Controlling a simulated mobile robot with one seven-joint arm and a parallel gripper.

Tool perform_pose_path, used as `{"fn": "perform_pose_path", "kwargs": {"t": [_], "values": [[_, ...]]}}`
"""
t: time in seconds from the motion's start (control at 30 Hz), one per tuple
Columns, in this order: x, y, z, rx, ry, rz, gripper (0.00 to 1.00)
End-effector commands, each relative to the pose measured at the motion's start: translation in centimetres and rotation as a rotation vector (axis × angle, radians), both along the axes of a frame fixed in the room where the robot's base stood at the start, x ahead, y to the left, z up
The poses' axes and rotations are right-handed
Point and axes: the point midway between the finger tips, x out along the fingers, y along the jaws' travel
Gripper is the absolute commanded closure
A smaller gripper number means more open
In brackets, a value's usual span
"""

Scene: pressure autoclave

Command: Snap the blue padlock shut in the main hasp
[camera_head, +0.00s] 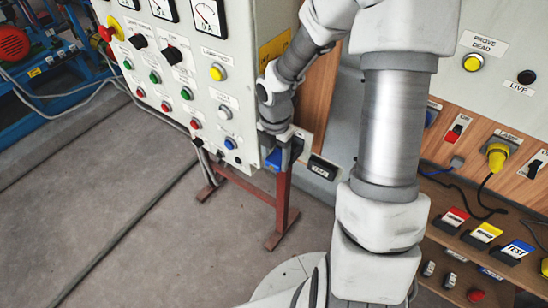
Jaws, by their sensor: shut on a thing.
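My gripper (284,153) is at the lower right edge of the grey control cabinet, with its dark fingers pointing down. It is shut on a small blue body, which looks like the blue padlock (272,159), at the cabinet's side. The fingers and wrist cover most of the padlock. I cannot see its shackle or tell whether it is open or closed. The main hasp cannot be made out; my wrist and the cabinet edge hide that spot.
The control cabinet (190,95), with knobs, lamps and gauges, stands on a red-brown metal stand (281,205). A small black labelled block (322,168) is right of my gripper. A wooden shelf (465,245) with coloured tagged items is at right. The floor (120,215) at left is clear.

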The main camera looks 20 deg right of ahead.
Motion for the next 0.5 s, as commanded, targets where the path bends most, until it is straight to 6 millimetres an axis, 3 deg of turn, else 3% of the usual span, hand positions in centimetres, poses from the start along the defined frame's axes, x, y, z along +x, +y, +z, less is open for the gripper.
{"fn": "perform_pose_path", "kwargs": {"t": [0.5], "values": [[0.66,-0.87,0.07,0.000,-0.001,0.000,1.00]]}}
